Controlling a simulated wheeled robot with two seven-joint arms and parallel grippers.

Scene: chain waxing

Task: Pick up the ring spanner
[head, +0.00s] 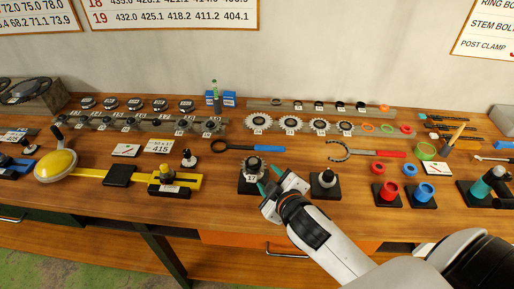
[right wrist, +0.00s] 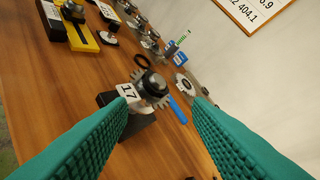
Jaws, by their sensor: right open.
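The ring spanner lies flat on the bench, with a black ring (head: 218,146) at its left end and a blue handle (head: 262,148) pointing right. In the right wrist view its ring (right wrist: 141,59) and blue handle (right wrist: 177,110) show behind a sprocket, which hides the part between. My right gripper (head: 268,179) is open and empty, its teal fingers beside the sprocket on the near side of the spanner. In the right wrist view the fingers (right wrist: 160,104) stand apart on either side of the sprocket. My left gripper is not in view.
The sprocket marked 17 (head: 252,170) stands on a black block between my right gripper and the spanner. A black stand (head: 325,184) is just right of the gripper. A red-handled hook tool (head: 385,153) lies farther right. A row of sprockets (head: 290,123) stands behind the spanner.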

